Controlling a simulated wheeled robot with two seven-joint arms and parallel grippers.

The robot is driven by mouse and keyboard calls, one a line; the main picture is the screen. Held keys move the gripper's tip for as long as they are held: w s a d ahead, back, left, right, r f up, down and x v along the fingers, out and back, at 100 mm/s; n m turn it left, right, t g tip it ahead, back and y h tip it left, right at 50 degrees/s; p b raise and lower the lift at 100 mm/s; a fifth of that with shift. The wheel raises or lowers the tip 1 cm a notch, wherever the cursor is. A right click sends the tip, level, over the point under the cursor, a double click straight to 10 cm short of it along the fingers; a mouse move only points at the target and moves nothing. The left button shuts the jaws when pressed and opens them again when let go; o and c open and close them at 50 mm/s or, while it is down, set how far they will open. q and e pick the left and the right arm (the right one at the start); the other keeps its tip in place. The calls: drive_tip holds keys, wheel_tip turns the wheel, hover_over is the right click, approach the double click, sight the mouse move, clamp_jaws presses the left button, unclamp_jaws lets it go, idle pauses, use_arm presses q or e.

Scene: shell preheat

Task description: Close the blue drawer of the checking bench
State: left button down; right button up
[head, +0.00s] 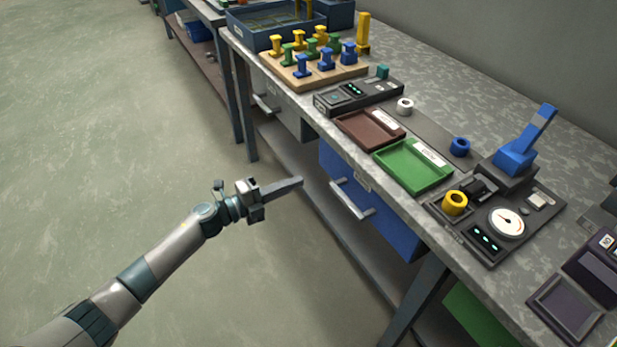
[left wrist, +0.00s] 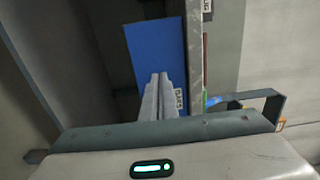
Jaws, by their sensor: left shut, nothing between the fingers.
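The blue drawer (head: 385,222) is under the checking bench's grey speckled top (head: 318,112). Its silver bar handle (head: 352,202) faces the aisle. No drawer interior shows, and I cannot tell how far its front stands out from the bench. In the left wrist view a blue panel (left wrist: 155,48) lies beyond my fingers, with a white label (left wrist: 180,101) beside them. My left gripper (head: 298,182) is shut and empty, left of the handle and apart from it, its fingers pointing towards the bench. The shut fingers also show in the left wrist view (left wrist: 160,78). My right gripper is not in view.
A grey drawer (head: 283,112) sits further along the bench. On top are a brown tray (head: 350,133), a green tray (head: 415,181), a gauge unit (head: 485,245) and a peg board (head: 290,78). A bench leg (head: 415,300) stands near the blue drawer. The floor at left is clear.

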use_arm(q)
drive_tip(key=v, duration=0.3)
drive_tip(key=shift+s+a, duration=0.1)
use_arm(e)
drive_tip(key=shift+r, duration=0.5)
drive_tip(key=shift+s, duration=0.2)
